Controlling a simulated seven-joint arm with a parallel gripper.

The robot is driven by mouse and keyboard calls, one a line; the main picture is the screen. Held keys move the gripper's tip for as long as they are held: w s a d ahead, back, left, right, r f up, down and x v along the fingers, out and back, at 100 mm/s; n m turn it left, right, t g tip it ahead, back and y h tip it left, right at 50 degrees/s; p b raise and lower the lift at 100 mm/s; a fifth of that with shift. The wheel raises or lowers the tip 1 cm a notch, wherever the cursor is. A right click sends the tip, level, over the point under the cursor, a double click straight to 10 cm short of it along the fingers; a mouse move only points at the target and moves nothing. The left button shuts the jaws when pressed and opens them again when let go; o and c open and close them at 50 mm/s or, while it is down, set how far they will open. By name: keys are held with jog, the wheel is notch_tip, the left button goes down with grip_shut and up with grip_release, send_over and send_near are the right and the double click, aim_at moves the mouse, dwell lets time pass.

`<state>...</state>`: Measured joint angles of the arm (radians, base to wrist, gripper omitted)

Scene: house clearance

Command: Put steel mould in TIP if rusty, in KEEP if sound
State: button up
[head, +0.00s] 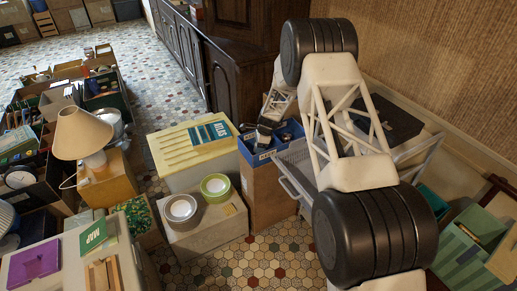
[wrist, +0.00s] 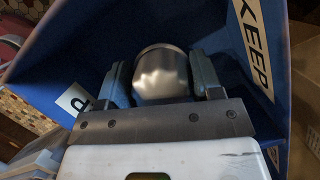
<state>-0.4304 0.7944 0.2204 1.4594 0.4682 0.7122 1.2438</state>
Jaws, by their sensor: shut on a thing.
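The steel mould (wrist: 161,78) is a smooth, shiny silver cup shape in the wrist view. No rust shows on the part facing the camera; its far side and inside are hidden. My gripper (wrist: 160,64) is shut on it, one finger on each side. It holds the mould over or inside the blue KEEP box (wrist: 225,25), whose KEEP label (wrist: 251,43) is at the right. In the head view the blue box (head: 257,158) stands below my gripper (head: 265,132); the mould cannot be made out there.
A wire rack (head: 292,180) is close at right. A dark cabinet (head: 235,75) stands behind. Crates and a lamp (head: 82,135) crowd the left.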

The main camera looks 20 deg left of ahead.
jog(key=shift+f, duration=0.55)
jog(key=shift+f, duration=0.1)
jog(key=o, duration=0.9)
jog(key=v, duration=1.2)
jog(key=shift+w+r, duration=0.1)
jog(key=shift+r, duration=0.1)
